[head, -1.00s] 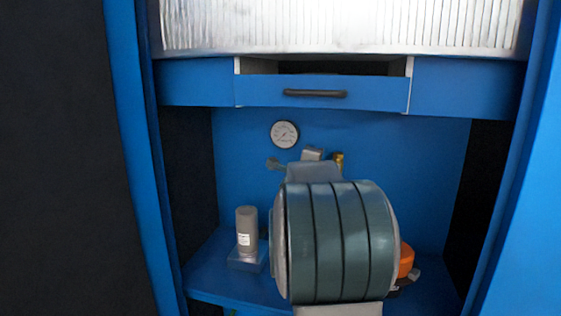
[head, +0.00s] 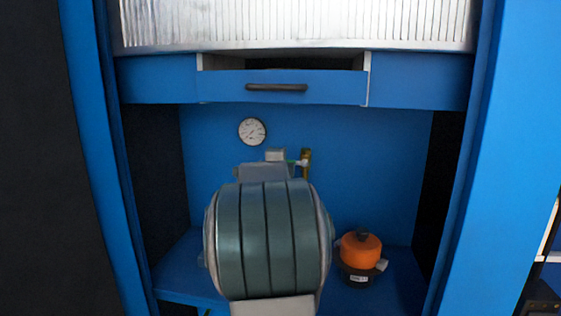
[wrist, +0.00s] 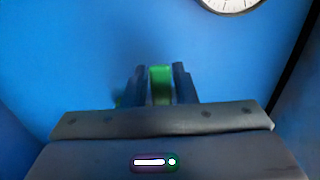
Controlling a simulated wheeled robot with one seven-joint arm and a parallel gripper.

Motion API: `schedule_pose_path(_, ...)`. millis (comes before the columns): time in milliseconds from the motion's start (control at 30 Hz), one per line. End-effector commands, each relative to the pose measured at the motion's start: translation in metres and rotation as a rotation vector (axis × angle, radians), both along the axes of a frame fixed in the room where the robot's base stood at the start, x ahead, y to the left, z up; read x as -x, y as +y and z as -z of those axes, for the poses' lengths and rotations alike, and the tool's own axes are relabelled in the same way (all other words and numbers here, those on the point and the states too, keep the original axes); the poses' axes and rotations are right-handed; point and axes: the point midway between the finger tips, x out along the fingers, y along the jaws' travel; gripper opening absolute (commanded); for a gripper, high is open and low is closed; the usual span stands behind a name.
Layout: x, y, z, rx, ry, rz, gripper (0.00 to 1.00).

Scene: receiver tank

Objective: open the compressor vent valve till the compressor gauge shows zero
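The round white gauge (head: 252,131) is on the blue back wall in the head view. Its lower edge shows at the top of the wrist view (wrist: 230,4). Its needle is too small to read. A brass fitting (head: 306,160) with a small green part (head: 296,162) stands right of and below the gauge; I cannot tell whether this is the vent valve. In the wrist view the two dark fingers of my gripper (wrist: 160,85) stand on either side of a green piece (wrist: 160,78). I cannot tell whether they press on it. My arm hides much of this area in the head view.
An orange-topped dark pot-like object (head: 361,250) stands on the blue shelf (head: 400,290) at the right. A slightly open drawer (head: 320,88) with a black handle is above. Blue side walls frame the recess.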

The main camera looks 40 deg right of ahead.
Motion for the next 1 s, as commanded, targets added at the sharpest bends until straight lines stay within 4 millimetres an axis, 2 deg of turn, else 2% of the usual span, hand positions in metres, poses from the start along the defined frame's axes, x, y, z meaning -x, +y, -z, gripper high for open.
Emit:
schedule_pose_path(333, 0.0, 0.002, -0.001, -0.001, -0.003, -0.003, 0.37)
schedule_pose_path(467, 0.004, 0.01, -0.001, -0.002, -0.004, -0.003, 0.37)
schedule_pose_path(1000, 0.066, 0.091, -0.002, -0.002, -0.004, -0.003, 0.37)
